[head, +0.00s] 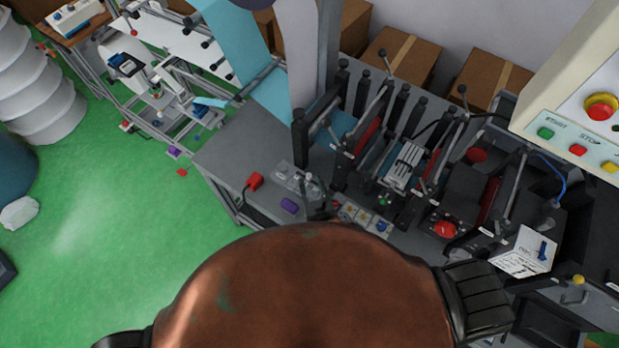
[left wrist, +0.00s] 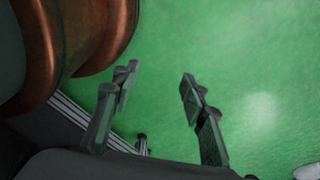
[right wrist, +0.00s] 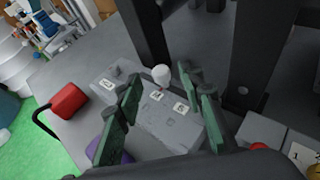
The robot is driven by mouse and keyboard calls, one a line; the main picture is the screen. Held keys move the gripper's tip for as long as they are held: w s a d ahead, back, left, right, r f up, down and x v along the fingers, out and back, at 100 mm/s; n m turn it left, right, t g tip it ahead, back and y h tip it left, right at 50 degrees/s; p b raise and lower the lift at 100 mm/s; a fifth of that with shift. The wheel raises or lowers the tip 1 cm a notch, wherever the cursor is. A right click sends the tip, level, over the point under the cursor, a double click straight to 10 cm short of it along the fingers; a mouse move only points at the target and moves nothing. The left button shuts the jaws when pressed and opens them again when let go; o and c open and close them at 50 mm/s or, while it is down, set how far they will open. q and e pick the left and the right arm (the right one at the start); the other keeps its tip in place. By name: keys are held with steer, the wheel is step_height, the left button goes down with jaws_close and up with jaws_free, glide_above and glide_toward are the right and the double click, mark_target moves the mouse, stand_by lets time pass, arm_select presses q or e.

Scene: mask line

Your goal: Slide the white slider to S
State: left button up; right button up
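The white slider (right wrist: 161,73) is a small round white knob on a grey panel (right wrist: 165,128) with several small white labels, too small to read surely. The panel also shows on the grey table in the head view (head: 285,179). My right gripper (right wrist: 161,80) is open, its two green-grey fingers apart with the knob showing between their tips; I cannot tell whether either touches it. In the head view my right gripper (head: 317,198) is small and dark by the panel. My left gripper (left wrist: 158,75) is open and empty above the green floor.
A red block (right wrist: 69,101) and a purple block (head: 289,205) lie near the panel. Dark machine posts (right wrist: 258,80) stand close behind and right of my right gripper. A row of buttons (head: 360,215) is to the right. Green floor at left is largely clear.

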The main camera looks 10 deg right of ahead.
mark_target(309, 176)
steer(key=x, duration=0.3)
steer(key=shift+w+f, duration=0.25)
steer(key=shift+w, duration=0.05)
arm_select(q)
steer(key=w, duration=0.7)
arm_select(e)
steer(key=shift+s+r, duration=0.1)
steer(key=shift+s, duration=0.15)
steer(key=shift+c, duration=0.3)
steer(key=shift+w, duration=0.35)
steer(key=c, duration=0.5)
steer(key=shift+s, duration=0.15)
steer(key=shift+c, duration=0.5)
jaws_close()
steer(key=shift+a, duration=0.1)
steer(key=shift+s+d, duration=0.25)
steer(key=shift+d, duration=0.05)
steer(key=s+d+p, duration=0.2)
steer(key=s, duration=0.1)
steer(key=shift+d, duration=0.5)
arm_select(q)
steer(key=s, duration=0.1)
steer(key=s+r, duration=0.2)
steer(key=s, duration=0.1)
arm_select(e)
steer(key=shift+f, duration=0.25)
